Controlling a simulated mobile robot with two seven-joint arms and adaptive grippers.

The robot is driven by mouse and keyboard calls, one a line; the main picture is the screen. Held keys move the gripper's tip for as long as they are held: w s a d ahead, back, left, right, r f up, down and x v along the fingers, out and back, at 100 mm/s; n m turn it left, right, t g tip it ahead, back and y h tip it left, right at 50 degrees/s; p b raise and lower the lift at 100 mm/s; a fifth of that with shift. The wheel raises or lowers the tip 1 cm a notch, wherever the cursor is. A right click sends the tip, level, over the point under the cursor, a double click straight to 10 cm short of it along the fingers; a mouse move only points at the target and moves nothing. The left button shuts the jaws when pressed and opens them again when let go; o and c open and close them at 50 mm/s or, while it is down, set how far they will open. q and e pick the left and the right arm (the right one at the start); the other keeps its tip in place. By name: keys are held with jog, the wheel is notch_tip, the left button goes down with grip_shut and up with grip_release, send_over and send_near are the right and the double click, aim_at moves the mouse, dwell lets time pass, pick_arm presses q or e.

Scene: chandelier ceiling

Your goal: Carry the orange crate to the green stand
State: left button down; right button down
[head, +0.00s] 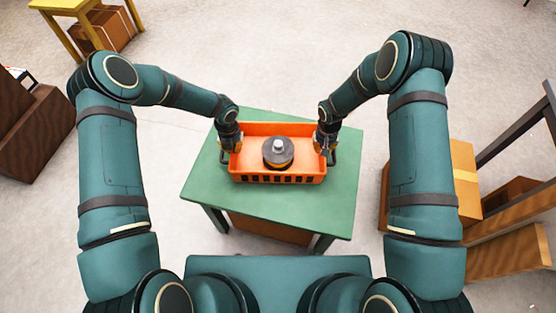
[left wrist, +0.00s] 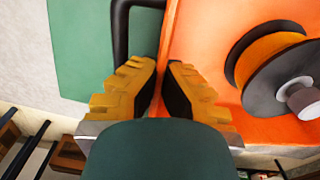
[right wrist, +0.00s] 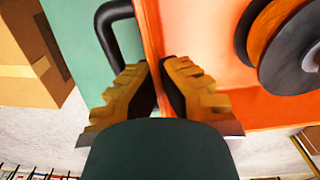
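The orange crate (head: 278,178) is over the middle of the green stand's top (head: 325,218), level, with its slotted long side toward me. I cannot tell whether it touches the top. A dark spool-like object with an orange core (head: 278,152) lies inside. My left gripper (head: 232,147) is at the crate's left end wall and my right gripper (head: 324,146) at its right end wall. In the left wrist view the fingers (left wrist: 162,75) are closed about the wall beside a black handle (left wrist: 122,40). The right wrist view shows the same grip (right wrist: 155,75).
A cardboard box (head: 465,180) is right of the stand, near dark wooden furniture (head: 510,235). A yellow table (head: 65,5) with a brown box (head: 105,28) is at the far left. A brown wooden unit (head: 35,130) is at the left edge. The floor behind the stand is clear.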

pick_arm(q)
jog(key=shift+f, duration=0.45)
pick_arm(e)
jog(key=shift+f, duration=0.4)
pick_arm(q)
jog(key=c, duration=1.1)
grip_release()
jog(key=shift+c, duration=0.2)
pick_arm(e)
jog(key=c, duration=1.1)
grip_release()
jog(key=shift+c, duration=0.2)
jog(key=shift+d, duration=0.1)
pick_arm(q)
notch_tip(320, 180, up, 8)
jog(key=shift+f, duration=0.1)
pick_arm(e)
notch_tip(320, 180, up, 12)
